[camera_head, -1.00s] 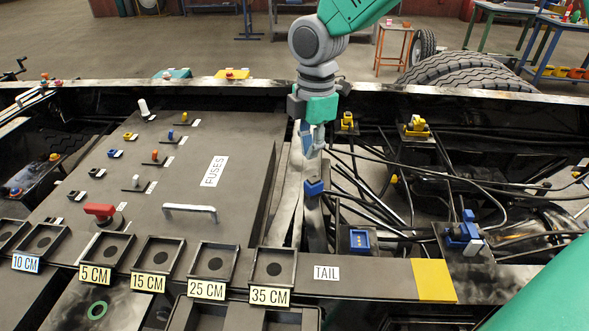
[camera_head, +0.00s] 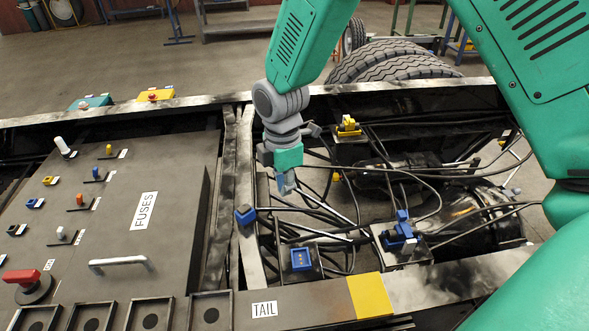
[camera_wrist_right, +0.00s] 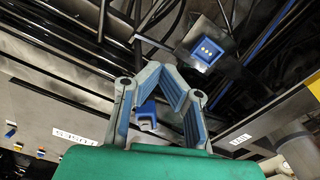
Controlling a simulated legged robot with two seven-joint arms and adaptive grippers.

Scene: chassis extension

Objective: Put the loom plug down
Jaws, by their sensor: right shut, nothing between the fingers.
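The blue loom plug (camera_head: 245,215) rests on the narrow beam beside the fuse panel, clear of my gripper. My right gripper (camera_head: 287,187) hangs to the right of the plug and farther back, over the cable bay. Its fingers are shut with nothing between them. In the right wrist view, the fingertips (camera_wrist_right: 163,69) meet, and a blue plug (camera_wrist_right: 147,114) shows in the gap behind them, below and apart from the fingers. A blue socket (camera_head: 301,259) sits in the bay nearer the front; it also shows in the right wrist view (camera_wrist_right: 207,52). My left gripper is out of view.
The fuse panel (camera_head: 128,200) with a white handle (camera_head: 124,262) and red switch lies to the left. Black cables cross the bay. Another blue connector (camera_head: 401,236) and a yellow one (camera_head: 348,126) stand to the right. The TAIL rail (camera_head: 320,302) runs along the front.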

